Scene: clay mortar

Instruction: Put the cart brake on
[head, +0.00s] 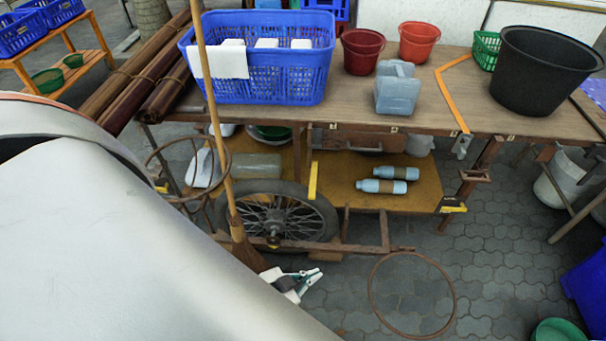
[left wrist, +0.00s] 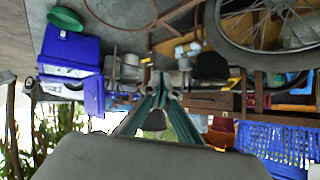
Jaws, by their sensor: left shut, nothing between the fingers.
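The wooden cart (head: 470,95) has a spoked wheel (head: 275,222) with a black tyre under its top. A yellow upright bar (head: 312,181) stands just right of the tyre's upper edge; I cannot tell for certain that it is the brake lever. My left gripper (head: 312,277) is low in front of the cart, below and right of the wheel, apart from the wheel and the bar. In the left wrist view its green fingers (left wrist: 163,84) come together, shut and empty. That view also shows the wheel (left wrist: 270,22) at the upper right. My right gripper is not in view.
A wire hoop (head: 411,294) is right of my left gripper. A broom (head: 240,245) leans before the wheel. Two blue bottles (head: 385,180) lie on the lower shelf. A blue basket (head: 262,65) and a black tub (head: 545,70) stand on top.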

